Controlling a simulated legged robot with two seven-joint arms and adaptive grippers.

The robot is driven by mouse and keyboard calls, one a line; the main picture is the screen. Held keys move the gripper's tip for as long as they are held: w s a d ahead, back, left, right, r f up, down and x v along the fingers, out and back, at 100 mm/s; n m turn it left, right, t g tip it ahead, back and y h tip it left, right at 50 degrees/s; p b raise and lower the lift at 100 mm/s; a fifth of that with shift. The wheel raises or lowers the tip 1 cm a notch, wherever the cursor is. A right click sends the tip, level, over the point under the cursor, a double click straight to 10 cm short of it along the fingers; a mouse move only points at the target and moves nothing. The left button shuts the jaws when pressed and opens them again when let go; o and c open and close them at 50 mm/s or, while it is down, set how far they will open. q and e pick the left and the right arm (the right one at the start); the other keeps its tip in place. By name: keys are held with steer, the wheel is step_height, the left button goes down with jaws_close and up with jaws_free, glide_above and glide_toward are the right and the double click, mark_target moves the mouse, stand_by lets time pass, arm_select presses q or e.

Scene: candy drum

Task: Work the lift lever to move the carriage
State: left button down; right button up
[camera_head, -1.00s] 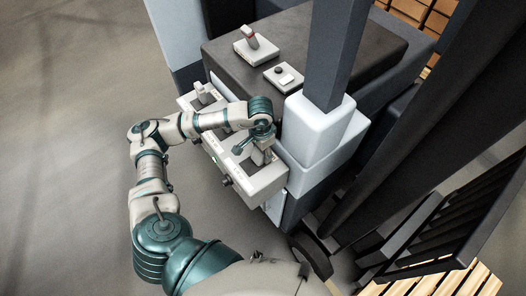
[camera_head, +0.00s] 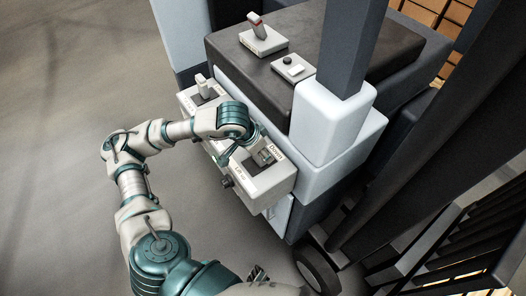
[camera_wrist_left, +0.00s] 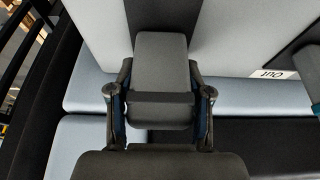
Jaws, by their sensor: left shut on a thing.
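The lift lever (camera_head: 263,157) is a grey block-like handle at the right end of the pale control panel, beside "Lift" and "Down" labels. My left gripper (camera_head: 258,147) is shut on it. In the left wrist view the grey lever handle (camera_wrist_left: 161,62) sits between the two fingers (camera_wrist_left: 160,108), one on each side. My wrist partly covers the lever in the head view. The black carriage (camera_head: 455,240) with its barred frame stands at the lower right and is cut off by the frame edge. My right gripper is not in view.
Another lever (camera_head: 203,84) stands at the panel's left end. A dark post (camera_head: 352,45) rises behind the panel. The grey floor at left is clear.

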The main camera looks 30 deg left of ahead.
arm_select(q)
steer(key=shift+s+f, duration=0.15)
steer(key=shift+f, duration=0.05)
steer(key=shift+c, duration=2.4)
jaws_free()
steer(key=shift+a, duration=0.2)
steer(key=shift+r, duration=0.15)
steer(key=shift+r, duration=0.35)
steer(key=v, duration=1.1)
steer(key=shift+s+a, duration=0.2)
steer(key=shift+a, duration=0.05)
steer(key=shift+f, duration=0.15)
